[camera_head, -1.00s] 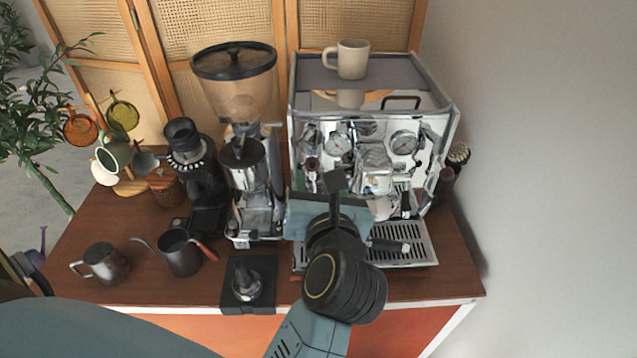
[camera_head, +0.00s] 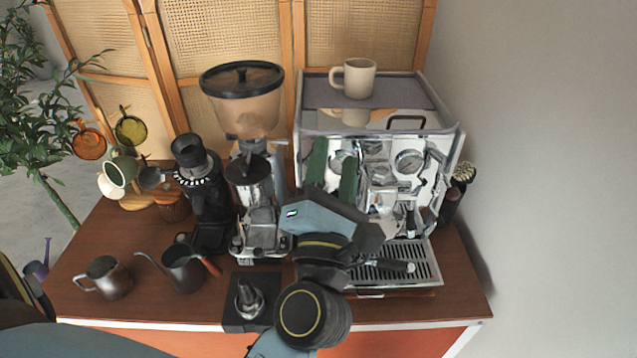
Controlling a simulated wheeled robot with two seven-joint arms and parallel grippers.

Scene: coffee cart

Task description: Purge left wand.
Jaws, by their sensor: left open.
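The chrome espresso machine (camera_head: 398,122) stands at the back right of the wooden cart. My left gripper (camera_head: 334,168) is open, its two green-padded fingers pointing up at the left part of the machine's front. In the picture, the fingers lie on either side of the left gauge (camera_head: 342,160). The gripper and wrist cover the left knob area, and the left wand cannot be made out behind them. No contact with the machine can be confirmed. My right gripper is not in view.
A beige mug (camera_head: 358,78) stands on top of the machine. The grinder (camera_head: 240,95), dark kettle (camera_head: 184,270), metal pitcher (camera_head: 108,278) and tamper (camera_head: 249,300) are to the left.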

